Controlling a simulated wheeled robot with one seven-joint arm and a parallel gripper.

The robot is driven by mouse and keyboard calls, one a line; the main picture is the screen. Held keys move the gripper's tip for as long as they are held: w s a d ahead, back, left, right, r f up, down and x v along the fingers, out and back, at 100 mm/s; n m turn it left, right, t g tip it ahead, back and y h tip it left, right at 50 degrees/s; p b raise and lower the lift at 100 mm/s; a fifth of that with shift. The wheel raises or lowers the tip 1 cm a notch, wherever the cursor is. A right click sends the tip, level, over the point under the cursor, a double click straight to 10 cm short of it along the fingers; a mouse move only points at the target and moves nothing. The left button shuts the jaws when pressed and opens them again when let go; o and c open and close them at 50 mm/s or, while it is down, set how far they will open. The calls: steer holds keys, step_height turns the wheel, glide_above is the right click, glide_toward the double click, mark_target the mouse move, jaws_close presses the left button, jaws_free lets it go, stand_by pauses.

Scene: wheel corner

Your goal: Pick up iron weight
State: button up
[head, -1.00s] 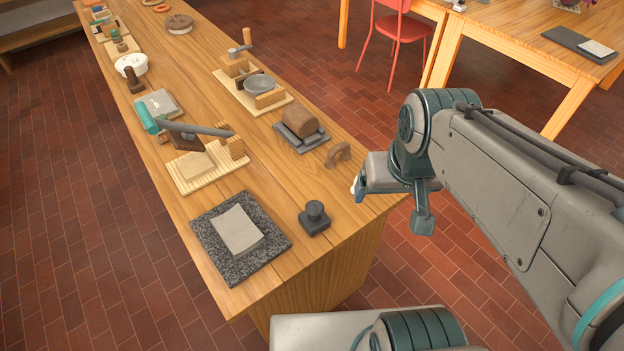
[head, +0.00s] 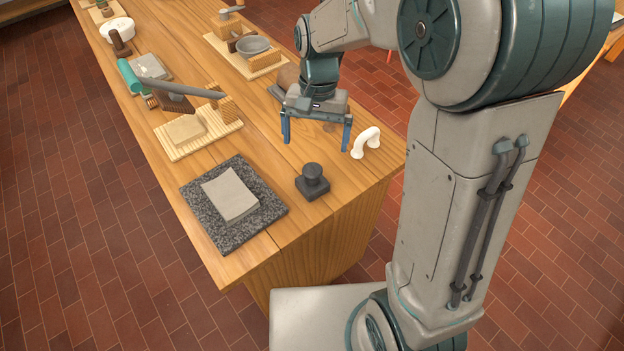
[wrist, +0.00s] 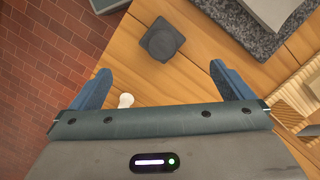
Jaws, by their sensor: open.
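The iron weight (head: 312,182), a dark square block with a round knob on top, stands upright on the wooden bench near its front right corner. It also shows in the wrist view (wrist: 162,42), ahead of the fingertips and roughly between their lines. My gripper (head: 316,145) is over the bench, behind the weight as the head view shows it. Its two blue fingers are spread wide and point down, with nothing between them. In the wrist view my gripper (wrist: 160,70) is apart from the weight.
A white arched handle (head: 367,142) stands close to my right-hand finger. A speckled stone slab (head: 265,215) bearing a grey sheet (head: 230,193) lies left of the weight. A wooden board (head: 215,133) with a block is farther back. The bench around the weight is bare.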

mark_target(312, 167)
steer(key=f, duration=0.4)
steer(key=s+f, duration=0.1)
steer(key=f, duration=0.2)
steer(key=shift+a, duration=0.1)
steer(key=shift+s+a+f+p, duration=0.15)
steer(key=shift+f+p, duration=0.05)
steer(key=shift+f, duration=1.2)
steer(key=shift+s+a+f+p, duration=0.1)
steer(key=shift+a+f+p, duration=0.05)
steer(key=shift+f, duration=1.25)
steer(key=c, duration=1.2)
steer(key=shift+w+r, duration=0.1)
steer(key=c, duration=0.4)
steer(key=shift+r, duration=0.1)
